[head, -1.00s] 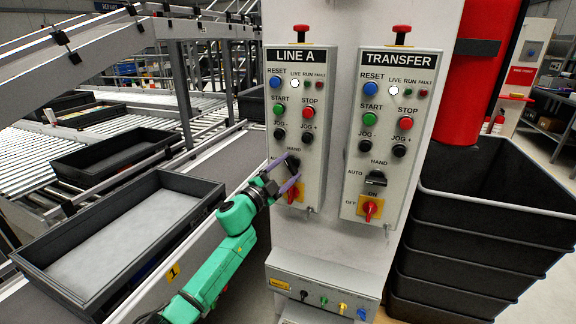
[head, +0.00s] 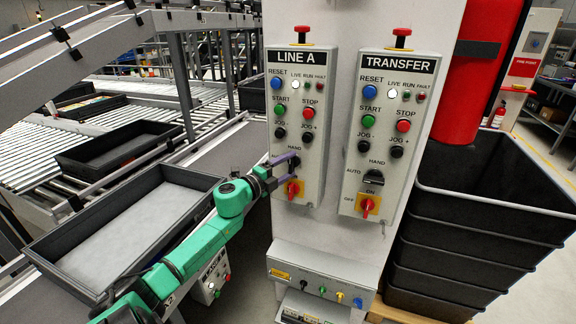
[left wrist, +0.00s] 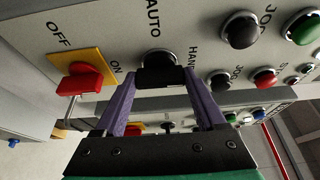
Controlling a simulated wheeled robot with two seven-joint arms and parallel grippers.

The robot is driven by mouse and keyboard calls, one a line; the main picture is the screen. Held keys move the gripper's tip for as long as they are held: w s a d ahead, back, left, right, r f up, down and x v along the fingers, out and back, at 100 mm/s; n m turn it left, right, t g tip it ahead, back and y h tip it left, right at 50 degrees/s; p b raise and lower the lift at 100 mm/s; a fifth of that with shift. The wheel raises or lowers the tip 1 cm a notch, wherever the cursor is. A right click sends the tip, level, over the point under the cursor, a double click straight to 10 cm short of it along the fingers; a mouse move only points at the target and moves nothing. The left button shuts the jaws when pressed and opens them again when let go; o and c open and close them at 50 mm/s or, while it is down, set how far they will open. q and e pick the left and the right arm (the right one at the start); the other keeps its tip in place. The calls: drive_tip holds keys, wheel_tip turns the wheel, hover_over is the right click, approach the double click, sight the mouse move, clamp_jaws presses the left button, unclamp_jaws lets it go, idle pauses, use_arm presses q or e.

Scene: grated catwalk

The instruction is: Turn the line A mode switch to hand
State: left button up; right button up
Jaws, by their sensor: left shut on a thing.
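The line A panel (head: 314,110) is the left grey box on the white column in the head view. Its black mode switch (head: 295,163) sits under the HAND label, above a red knob on a yellow plate (head: 293,189). My left gripper (head: 294,168) has its purple fingers on either side of the mode switch and is shut on it. In the left wrist view, the black switch (left wrist: 160,62) lies between the fingertips (left wrist: 162,79), near the AUTO and HAND labels. The fingers partly hide it, so I cannot tell where it points. My right gripper is not in view.
The similar TRANSFER panel (head: 393,135) stands close on the right, with its own black switch (head: 374,178). A grey socket box (head: 322,284) is below. Stacked black crates (head: 455,225) stand at right; a grey tray (head: 120,230) is at left.

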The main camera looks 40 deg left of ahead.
use_arm(q)
drive_tip(key=shift+f, duration=0.15)
drive_tip(key=o, duration=1.3)
drive_tip(key=s, duration=0.5)
drive_tip(key=s+b, duration=0.1)
drive_tip(key=s, duration=0.8)
drive_tip(key=shift+s+a, duration=0.3)
drive_tip(key=shift+a, duration=0.05)
